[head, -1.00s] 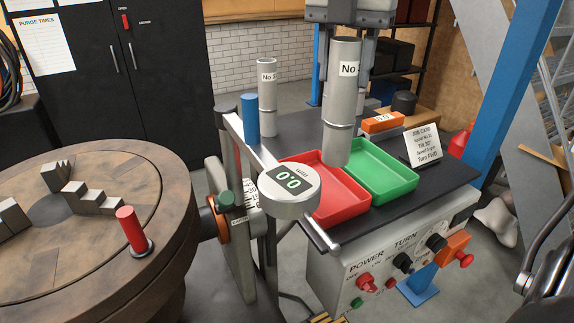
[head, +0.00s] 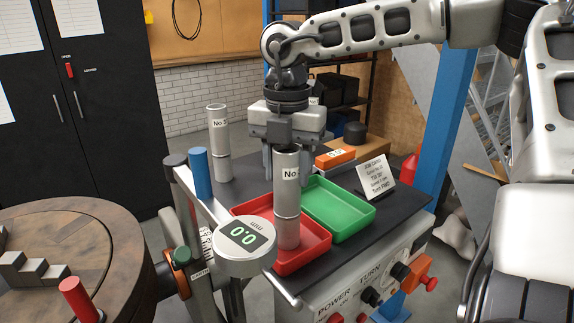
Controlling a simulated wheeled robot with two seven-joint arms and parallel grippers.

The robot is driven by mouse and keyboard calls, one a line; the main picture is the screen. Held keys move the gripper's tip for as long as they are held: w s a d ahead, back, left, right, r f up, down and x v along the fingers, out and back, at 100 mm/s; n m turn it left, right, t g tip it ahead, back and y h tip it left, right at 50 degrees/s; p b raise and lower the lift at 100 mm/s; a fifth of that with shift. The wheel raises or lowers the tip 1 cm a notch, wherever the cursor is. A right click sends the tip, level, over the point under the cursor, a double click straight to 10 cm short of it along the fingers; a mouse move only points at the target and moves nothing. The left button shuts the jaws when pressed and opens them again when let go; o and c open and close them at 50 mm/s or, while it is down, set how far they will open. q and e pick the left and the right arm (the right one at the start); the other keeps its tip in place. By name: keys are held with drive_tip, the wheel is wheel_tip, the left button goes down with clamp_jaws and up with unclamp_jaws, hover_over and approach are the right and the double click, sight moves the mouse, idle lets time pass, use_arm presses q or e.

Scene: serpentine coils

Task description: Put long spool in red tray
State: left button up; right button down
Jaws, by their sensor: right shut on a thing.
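The held long spool (head: 288,195) is a tall grey metal cylinder with a "No" label, upright in my right gripper (head: 288,158). The gripper is shut around its upper part from above. The spool's lower end is inside the outline of the red tray (head: 317,250); I cannot tell whether it touches the tray floor. The red tray is shallow and otherwise looks empty. My left gripper is out of view.
Another grey spool (head: 218,150) stands left of the trays beside a blue cylinder (head: 200,175). An empty green tray (head: 345,210) adjoins the red one. A job card (head: 375,175), an orange block (head: 335,158) and a round gauge (head: 245,238) stand close by.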

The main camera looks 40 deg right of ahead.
drive_tip(key=shift+r, duration=0.15)
drive_tip(key=shift+f, duration=0.2)
drive_tip(key=c, duration=0.8)
unclamp_jaws()
drive_tip(key=shift+o, duration=0.2)
wheel_tip(320, 180, up, 12)
drive_tip(key=shift+r, duration=0.2)
